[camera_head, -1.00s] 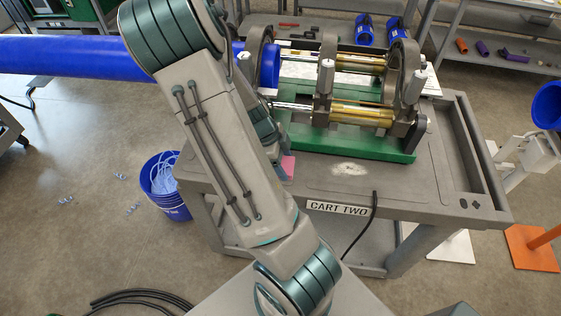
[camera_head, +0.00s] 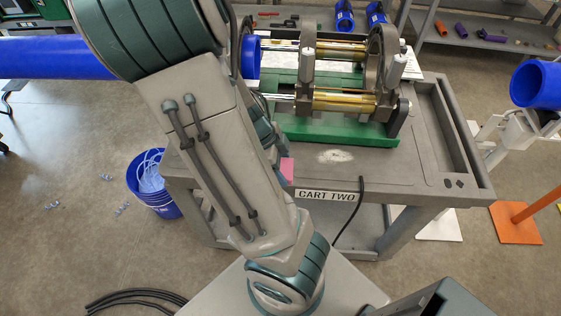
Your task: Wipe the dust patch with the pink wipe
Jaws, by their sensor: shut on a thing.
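The dust patch (camera_head: 335,156) is a pale, speckled smear on the grey cart top (camera_head: 398,170), in front of the green machine base. The pink wipe (camera_head: 287,170) shows just right of my arm, near the cart's front edge and left of the dust patch. My gripper (camera_head: 275,155) is mostly hidden behind my own arm; its fingertips do not show clearly. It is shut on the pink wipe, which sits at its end. I cannot tell whether the wipe touches the cart top.
The pipe fusion machine (camera_head: 340,130) with its green base and clamps stands behind the dust patch. A long blue pipe (camera_head: 55,57) runs in from the left. A black cable (camera_head: 350,215) hangs over the front edge by the CART TWO label (camera_head: 328,195). The cart top right of the patch is clear.

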